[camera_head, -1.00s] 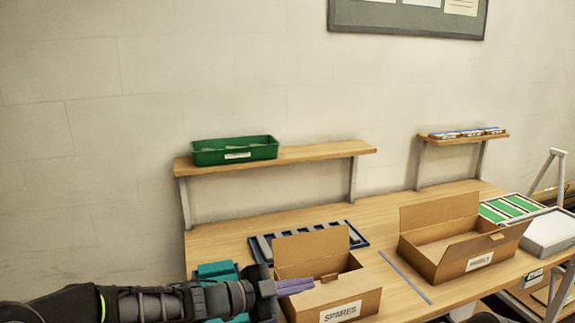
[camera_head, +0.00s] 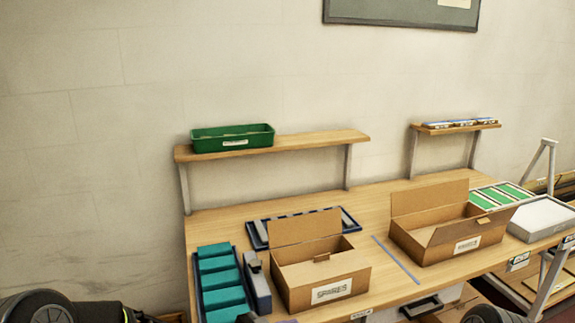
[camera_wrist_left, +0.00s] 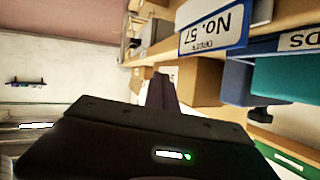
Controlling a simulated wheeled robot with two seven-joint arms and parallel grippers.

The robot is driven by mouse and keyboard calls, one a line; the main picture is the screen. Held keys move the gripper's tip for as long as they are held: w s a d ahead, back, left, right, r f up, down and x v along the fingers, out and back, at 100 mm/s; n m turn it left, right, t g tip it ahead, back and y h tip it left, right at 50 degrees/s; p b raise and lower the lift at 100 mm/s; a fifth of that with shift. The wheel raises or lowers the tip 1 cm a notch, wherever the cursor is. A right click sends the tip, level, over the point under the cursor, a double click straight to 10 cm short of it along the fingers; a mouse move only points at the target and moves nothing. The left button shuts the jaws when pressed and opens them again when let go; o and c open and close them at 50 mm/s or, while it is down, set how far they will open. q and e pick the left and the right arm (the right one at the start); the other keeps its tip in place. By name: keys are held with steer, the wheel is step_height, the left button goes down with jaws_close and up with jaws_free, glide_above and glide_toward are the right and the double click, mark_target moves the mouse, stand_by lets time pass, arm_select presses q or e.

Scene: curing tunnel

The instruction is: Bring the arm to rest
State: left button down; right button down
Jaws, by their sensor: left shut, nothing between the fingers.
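My left gripper (camera_wrist_left: 163,92) shows in the left wrist view as dark fingers shut together with nothing between them. In the head view only dark parts of my left arm (camera_head: 95,311) show at the bottom left corner, below and left of the bench. The fingers cannot be made out there. In the wrist view the gripper is in front of the bench edge, with a sign reading "No. 57" (camera_wrist_left: 218,28) close by. My right gripper is not in view.
The wooden bench (camera_head: 365,224) holds a "SPARES" box (camera_head: 300,290), another open carton (camera_head: 436,250), a tray with teal blocks (camera_head: 200,295) and a blue rack (camera_head: 254,235). A green bin (camera_head: 233,143) sits on the shelf above. The wall side at left is clear.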

arm_select(q)
steer(key=s+a+f+n+g+y, duration=0.2)
steer(key=s+f+n, duration=0.3)
steer(key=f, duration=0.4)
steer(key=s+a+f+n+g+y, duration=0.1)
steer(key=s+a+f+n+y, duration=0.15)
steer(key=s+f, duration=0.55)
steer(key=s+a+f+n+g+y, duration=0.1)
steer(key=s+f+n+g, duration=0.1)
steer(key=s+f, duration=0.3)
steer(key=s+a+f+n+g+y, duration=0.1)
steer(key=s+a+f+n+g, duration=0.1)
steer(key=s, duration=1.1)
step_height(320, 180, down, 3)
steer(key=shift+s+a+f+n+g, duration=0.15)
steer(key=shift+s+n+g, duration=0.1)
steer(key=shift+n+g, duration=0.55)
steer(key=shift+w, duration=0.1)
